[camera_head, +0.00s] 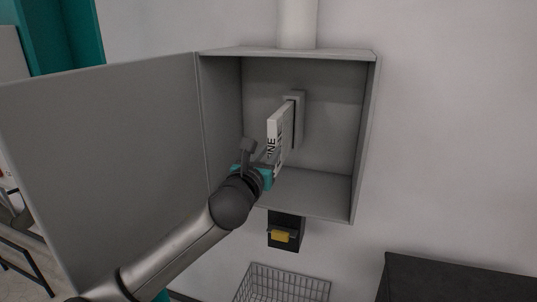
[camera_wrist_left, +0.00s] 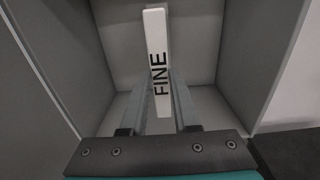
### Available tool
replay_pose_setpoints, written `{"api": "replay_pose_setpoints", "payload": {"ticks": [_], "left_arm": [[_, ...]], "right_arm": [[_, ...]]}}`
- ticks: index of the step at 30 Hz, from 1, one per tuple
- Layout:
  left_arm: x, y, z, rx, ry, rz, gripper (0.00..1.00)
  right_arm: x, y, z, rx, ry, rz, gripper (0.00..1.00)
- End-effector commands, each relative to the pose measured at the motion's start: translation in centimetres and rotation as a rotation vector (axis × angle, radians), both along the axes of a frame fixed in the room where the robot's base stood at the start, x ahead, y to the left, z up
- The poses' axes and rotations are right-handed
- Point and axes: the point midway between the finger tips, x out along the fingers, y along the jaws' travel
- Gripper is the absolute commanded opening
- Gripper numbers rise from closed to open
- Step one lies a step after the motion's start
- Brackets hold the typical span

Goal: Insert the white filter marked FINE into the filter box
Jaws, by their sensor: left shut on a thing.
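The white filter marked FINE (camera_head: 279,134) stands upright inside the open grey filter box (camera_head: 365,140). Its far edge is at the grey slot frame (camera_head: 299,118) on the back wall; I cannot tell how deep it sits. My left gripper (camera_head: 268,163) is shut on the lower near part of the filter. In the left wrist view the filter (camera_wrist_left: 156,40) is upright between the two fingers (camera_wrist_left: 160,100), with its FINE label facing me. The right gripper is not in view.
The box door (camera_head: 110,150) is swung open to the left. A pipe (camera_head: 297,24) rises from the box top. Below are a dark fitting with a yellow handle (camera_head: 282,236), a wire basket (camera_head: 285,285) and a dark cabinet (camera_head: 450,280) at the right.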

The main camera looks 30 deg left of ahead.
Motion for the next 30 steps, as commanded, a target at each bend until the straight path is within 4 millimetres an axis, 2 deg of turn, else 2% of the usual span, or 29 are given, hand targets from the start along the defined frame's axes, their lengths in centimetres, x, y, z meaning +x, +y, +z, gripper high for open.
{"api": "replay_pose_setpoints", "payload": {"ticks": [30], "left_arm": [[0.98, 0.21, 0.10, 0.000, -0.002, -0.001, 0.00]], "right_arm": [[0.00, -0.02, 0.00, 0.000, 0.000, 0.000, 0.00]]}}
